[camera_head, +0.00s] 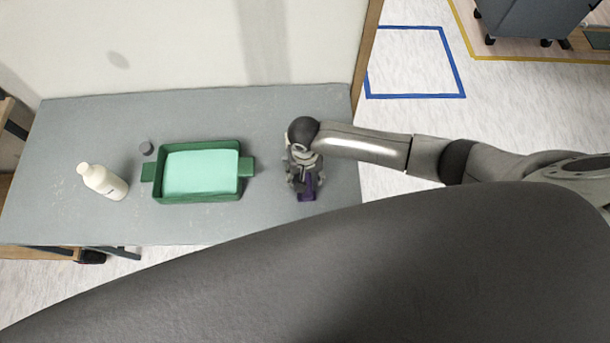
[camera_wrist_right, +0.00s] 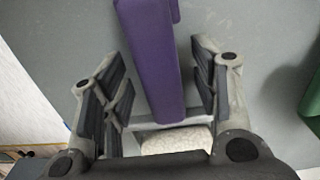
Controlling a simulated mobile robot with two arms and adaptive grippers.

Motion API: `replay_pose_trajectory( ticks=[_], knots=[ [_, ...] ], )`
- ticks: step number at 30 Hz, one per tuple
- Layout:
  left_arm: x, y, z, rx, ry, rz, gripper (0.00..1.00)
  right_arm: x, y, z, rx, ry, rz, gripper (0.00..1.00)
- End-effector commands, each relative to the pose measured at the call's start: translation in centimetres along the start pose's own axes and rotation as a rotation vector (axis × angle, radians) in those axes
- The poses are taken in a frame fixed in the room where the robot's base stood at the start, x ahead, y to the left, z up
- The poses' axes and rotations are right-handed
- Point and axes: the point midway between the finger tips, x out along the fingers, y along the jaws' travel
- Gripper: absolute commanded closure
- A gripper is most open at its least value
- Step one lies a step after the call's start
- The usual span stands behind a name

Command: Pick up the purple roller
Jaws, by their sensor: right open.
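The purple roller (camera_head: 307,190) lies on the grey table near its right end, mostly hidden under my right gripper (camera_head: 303,182) in the head view. In the right wrist view its purple handle (camera_wrist_right: 150,50) runs between the two open fingers of my right gripper (camera_wrist_right: 160,88). A pale roller head (camera_wrist_right: 178,140) shows near the palm. The fingers stand apart on both sides of the handle, with a gap on each side. My left gripper is not in view.
A green tray (camera_head: 247,168) with light green contents sits left of the roller on the grey table (camera_head: 230,225). A pale wall (camera_head: 190,45) stands behind the table.

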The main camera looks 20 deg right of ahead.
Motion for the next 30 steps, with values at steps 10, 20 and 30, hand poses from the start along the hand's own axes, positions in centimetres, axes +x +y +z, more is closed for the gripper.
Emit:
replay_pose_trajectory(
  ticks=[10, 20, 30],
  knots=[
    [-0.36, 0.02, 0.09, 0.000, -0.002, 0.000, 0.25, 0.34, -0.06, 0.01, 0.001, 0.000, -0.001, 0.45],
    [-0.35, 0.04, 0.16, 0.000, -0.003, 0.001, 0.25, 0.47, -0.02, -0.01, 0.000, 0.000, 0.000, 0.47],
    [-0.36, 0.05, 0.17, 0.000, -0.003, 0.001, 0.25, 0.47, 0.00, 0.00, 0.000, 0.000, 0.000, 0.91]
  ],
)
